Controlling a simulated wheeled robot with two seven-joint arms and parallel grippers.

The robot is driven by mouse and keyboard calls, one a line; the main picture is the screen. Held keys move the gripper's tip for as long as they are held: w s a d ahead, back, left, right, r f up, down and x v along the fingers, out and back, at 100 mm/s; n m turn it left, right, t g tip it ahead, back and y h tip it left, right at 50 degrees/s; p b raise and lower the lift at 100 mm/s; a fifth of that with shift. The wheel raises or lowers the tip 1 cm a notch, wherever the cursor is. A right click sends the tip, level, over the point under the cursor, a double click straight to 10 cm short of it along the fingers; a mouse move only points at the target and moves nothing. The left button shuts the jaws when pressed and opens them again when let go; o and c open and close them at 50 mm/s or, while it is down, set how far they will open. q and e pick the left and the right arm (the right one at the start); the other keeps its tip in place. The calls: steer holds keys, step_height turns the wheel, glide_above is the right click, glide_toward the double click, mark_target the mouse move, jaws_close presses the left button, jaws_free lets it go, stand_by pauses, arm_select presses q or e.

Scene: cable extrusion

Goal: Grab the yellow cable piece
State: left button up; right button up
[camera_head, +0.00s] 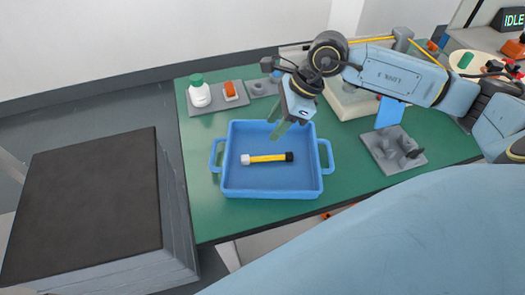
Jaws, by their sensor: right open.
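The yellow cable piece (268,158) lies flat inside the blue tray (272,192), with a white cap at its left end and a black cap at its right end. The tray stands on the green table and has a handle on each side. My right gripper (279,130) comes in from the upper right and points down over the tray's far part. It is open and empty, above and beyond the cable piece, apart from it. My left gripper is not in view.
A white bottle with a green cap (199,93) and an orange item (230,90) stand on grey holders behind the tray. A grey fixture (396,150) is at the right of the table. A dark-topped block (85,200) stands left of the table.

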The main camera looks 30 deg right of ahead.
steer(key=d+f+h, duration=0.1)
steer(key=d, duration=0.1)
glide_toward(261, 157)
steer(key=shift+w+b+x, duration=0.15)
steer(key=shift+b+x, duration=0.05)
steer(key=shift+x, duration=0.4)
steer(key=shift+w+b+x, duration=0.15)
steer(key=shift+x, duration=0.5)
steer(key=shift+a+f, duration=0.3)
steer(key=shift+f, duration=0.3)
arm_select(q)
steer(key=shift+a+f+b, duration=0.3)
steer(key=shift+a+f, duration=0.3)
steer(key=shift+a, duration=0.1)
arm_select(e)
steer(key=shift+x, duration=2.35)
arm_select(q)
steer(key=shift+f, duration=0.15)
arm_select(e)
steer(key=shift+s+f, duration=0.15)
steer(key=shift+f, duration=0.05)
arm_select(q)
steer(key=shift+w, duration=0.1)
arm_select(e)
jaws_close()
